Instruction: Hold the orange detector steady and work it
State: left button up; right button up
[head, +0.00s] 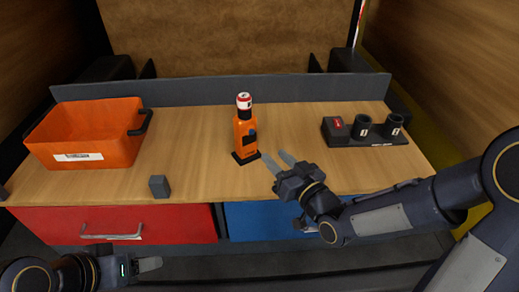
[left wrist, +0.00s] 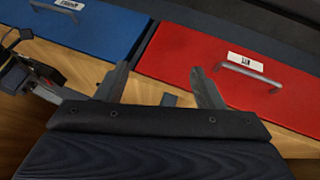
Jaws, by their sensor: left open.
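The orange detector (head: 244,130), with a red-and-white top and a dark foot, stands upright on the wooden bench in the head view. My right gripper (head: 274,156) is open and empty, its fingers just right of the detector's foot; I cannot tell whether they touch. My left gripper (head: 150,264) is low at the bottom left of the head view, in front of the red drawer and away from the detector. In the left wrist view, the left gripper's fingers (left wrist: 161,78) are apart with nothing held between them.
An orange bin (head: 85,135) is at the bench's left. A small grey block (head: 159,187) lies near the front edge. A dark holder (head: 365,132) with cups stands at right. Below are a red drawer (head: 180,223) and a blue drawer (head: 250,220). Bench between bin and detector is clear.

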pick_arm(q)
jog(key=w+a+r+m+t+y, duration=0.1)
jog(key=w+a+r+m+t, duration=0.15)
jog(key=w+m, duration=0.65)
jog(key=w+a+r+m+t+y, duration=0.2)
jog(key=w+r+m+t, duration=0.3)
jog(key=w, duration=0.6)
jog(key=m+g+h, duration=0.5)
jog(key=m+h, duration=1)
jog(key=m, duration=1.9)
send_near(239, 116)
jog(key=x, duration=0.4)
jog(key=shift+w+d+f+m+h, duration=0.2)
jog(key=shift+m+h, duration=0.1)
jog(key=shift+m, duration=0.2)
jog(key=x, duration=0.7)
jog(key=shift+d, duration=0.1)
jog(key=shift+c, duration=0.3)
